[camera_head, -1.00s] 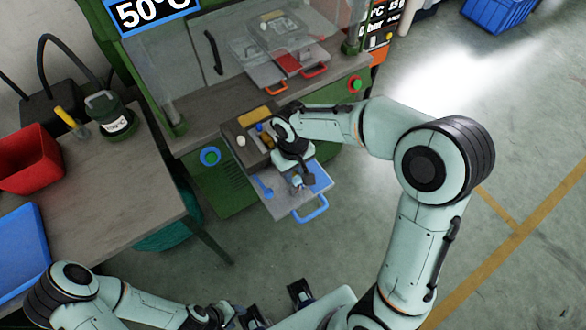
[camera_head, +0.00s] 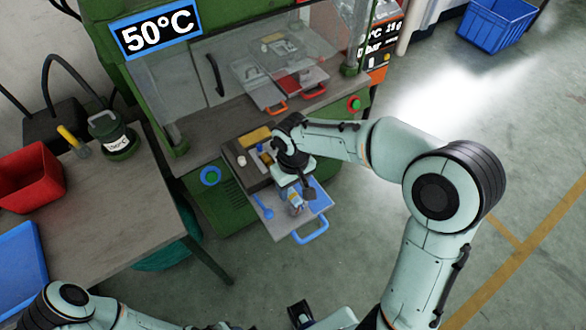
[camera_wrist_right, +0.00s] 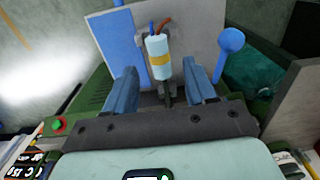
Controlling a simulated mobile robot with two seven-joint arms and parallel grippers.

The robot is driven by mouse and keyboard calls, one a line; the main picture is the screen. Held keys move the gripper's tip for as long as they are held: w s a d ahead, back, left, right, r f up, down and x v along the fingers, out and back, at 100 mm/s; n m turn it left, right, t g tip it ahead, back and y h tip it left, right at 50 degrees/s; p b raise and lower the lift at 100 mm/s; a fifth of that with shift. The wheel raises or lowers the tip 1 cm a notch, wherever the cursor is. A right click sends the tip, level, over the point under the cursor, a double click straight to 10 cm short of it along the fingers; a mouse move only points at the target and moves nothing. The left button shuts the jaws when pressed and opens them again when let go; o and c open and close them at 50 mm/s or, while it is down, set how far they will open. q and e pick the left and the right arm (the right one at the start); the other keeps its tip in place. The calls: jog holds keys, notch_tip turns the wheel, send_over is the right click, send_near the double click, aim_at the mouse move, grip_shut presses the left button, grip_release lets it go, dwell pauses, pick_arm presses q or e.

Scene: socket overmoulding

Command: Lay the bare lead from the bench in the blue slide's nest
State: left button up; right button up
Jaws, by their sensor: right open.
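The slide (camera_head: 284,226), a pale grey plate with a blue handle (camera_head: 312,231), is pulled out from the green machine. The lead (camera_head: 296,204) is on it, with a pale body, a yellow band and blue and orange wire ends. In the right wrist view the lead (camera_wrist_right: 160,58) lies between and beyond my right gripper's fingers, apart from both. My right gripper (camera_head: 298,188) is open and empty, just machine-side of the lead. The nest under the lead is mostly hidden.
The bench (camera_head: 110,205) at left carries a red bin (camera_head: 30,178) and a blue tray (camera_head: 20,252).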

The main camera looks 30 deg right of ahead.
pick_arm(q)
jog(key=shift+w+r+p, duration=0.45)
jog(key=shift+r+p, duration=0.15)
jog(key=shift+r, duration=0.2)
pick_arm(e)
notch_tip(320, 180, up, 11)
jog(key=shift+f, duration=0.15)
